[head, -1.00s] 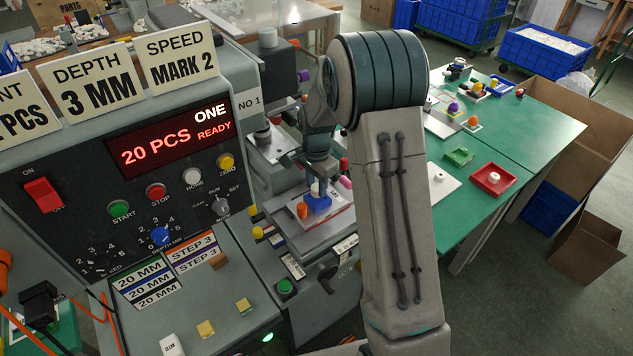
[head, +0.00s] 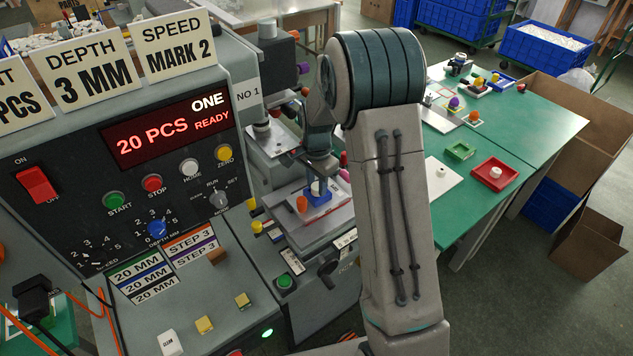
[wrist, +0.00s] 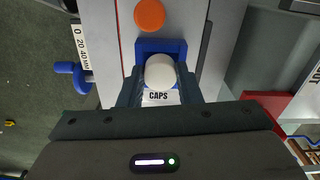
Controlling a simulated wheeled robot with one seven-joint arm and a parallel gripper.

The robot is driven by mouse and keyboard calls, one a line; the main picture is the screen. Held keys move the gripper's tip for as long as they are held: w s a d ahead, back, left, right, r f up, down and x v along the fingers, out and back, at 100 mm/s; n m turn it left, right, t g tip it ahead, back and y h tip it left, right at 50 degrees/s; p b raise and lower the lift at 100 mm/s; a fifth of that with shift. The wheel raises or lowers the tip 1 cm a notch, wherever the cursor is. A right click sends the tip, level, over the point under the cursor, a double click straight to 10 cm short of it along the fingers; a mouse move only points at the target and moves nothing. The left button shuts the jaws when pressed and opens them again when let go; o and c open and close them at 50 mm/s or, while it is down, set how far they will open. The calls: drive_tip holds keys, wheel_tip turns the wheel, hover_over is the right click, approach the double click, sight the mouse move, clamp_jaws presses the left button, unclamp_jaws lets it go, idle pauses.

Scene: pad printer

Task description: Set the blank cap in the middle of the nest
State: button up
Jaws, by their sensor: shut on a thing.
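The blank cap (wrist: 160,72) is white and round, and shows between my gripper's fingers in the wrist view. My gripper (wrist: 160,80) is shut on it. The blue nest (wrist: 175,46) shows around and behind the cap, whose near part overlaps the "CAPS" label. In the head view the cap (head: 317,187) appears over the blue nest (head: 319,198), below my gripper (head: 317,178). I cannot tell whether the cap touches the nest floor. The cap's underside is hidden.
An orange piece (wrist: 150,14) lies close beside the nest, on the printer's bed. A blue knob (wrist: 66,68) sticks out at the bed's side. The control panel (head: 130,190) stands left of the bed. Green tables (head: 520,120) with a red tray (head: 494,183) stand at right.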

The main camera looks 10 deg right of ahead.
drive_tip(key=shift+f, duration=0.35)
idle(0.5)
drive_tip(key=o, duration=1)
drive_tip(key=shift+r, duration=0.1)
drive_tip(key=shift+r+p, duration=1.65)
drive_tip(key=shift+r, duration=1.3)
drive_tip(key=shift+r, duration=0.1)
drive_tip(key=s+r+n+t, duration=0.3)
drive_tip(key=s+r+n, duration=0.5)
drive_tip(key=s+r, duration=0.9)
drive_tip(key=s+n, duration=0.1)
drive_tip(key=s, duration=0.2)
drive_tip(key=s+n, duration=0.1)
drive_tip(key=s, duration=0.2)
drive_tip(key=s+n, duration=0.2)
drive_tip(key=s, duration=0.2)
drive_tip(key=shift+d+f+t, duration=0.1)
drive_tip(key=shift+f+t, duration=0.15)
drive_tip(key=shift+t, duration=0.05)
